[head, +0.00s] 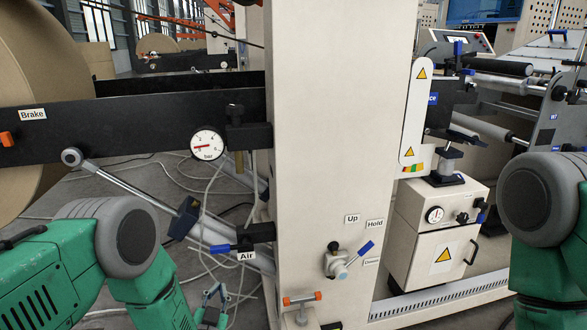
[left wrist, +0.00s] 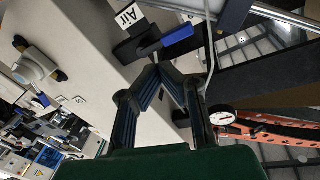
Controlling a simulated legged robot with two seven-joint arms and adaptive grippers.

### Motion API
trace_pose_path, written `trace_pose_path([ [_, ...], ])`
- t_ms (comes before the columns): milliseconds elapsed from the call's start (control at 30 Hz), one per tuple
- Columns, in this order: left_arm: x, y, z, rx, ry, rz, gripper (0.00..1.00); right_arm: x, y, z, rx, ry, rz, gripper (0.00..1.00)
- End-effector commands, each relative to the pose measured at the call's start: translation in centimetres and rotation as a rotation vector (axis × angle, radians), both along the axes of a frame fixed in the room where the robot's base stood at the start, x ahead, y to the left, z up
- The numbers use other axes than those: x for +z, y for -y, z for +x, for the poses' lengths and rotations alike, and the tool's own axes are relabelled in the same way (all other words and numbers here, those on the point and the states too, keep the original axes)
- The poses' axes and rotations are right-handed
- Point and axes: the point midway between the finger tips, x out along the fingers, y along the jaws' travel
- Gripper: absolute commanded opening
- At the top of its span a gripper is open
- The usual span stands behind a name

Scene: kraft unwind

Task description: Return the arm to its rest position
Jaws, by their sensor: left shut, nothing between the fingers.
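My left gripper (head: 213,300) shows at the bottom of the head view, below the valve labelled Air (head: 245,238). In the left wrist view its fingers (left wrist: 160,68) meet at the tips, with nothing held between them. The Air valve's blue handle (left wrist: 178,37) appears just beyond the fingertips there; I cannot tell the exact gap. My green left arm (head: 40,280) comes in from the lower left. Part of my right arm (head: 540,210) shows at the right edge, but its gripper is out of view.
A cream machine column (head: 335,120) stands in the middle, with an Up/Hold lever valve (head: 345,260). A black beam with a pressure gauge (head: 207,146) and a metal lever (head: 125,178) lie to the left, before a large kraft roll (head: 45,75). Cables lie on the floor.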

Motion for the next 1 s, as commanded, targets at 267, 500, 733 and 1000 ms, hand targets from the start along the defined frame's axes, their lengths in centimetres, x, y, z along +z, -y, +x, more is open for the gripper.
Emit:
trace_pose_path([
  [267,-5.4,-2.8,-18.9,-0.027,-0.879,-0.176,0.0,4.8,0.0,0.1,0.0,0.001,0.0,0.55],
  [500,-3.2,-5.4,-33.6,0.106,-1.352,-0.25,0.0,6.6,0.0,0.1,0.0,0.001,0.0,0.55],
  [733,-1.5,-6.2,-38.8,0.17,-1.507,-0.268,0.0,7.0,0.0,0.1,0.0,0.0,0.0,0.55],
  [1000,-1.5,-6.2,-38.8,0.17,-1.507,-0.268,0.0,7.0,0.0,0.1,0.0,0.0,0.0,0.55],
])
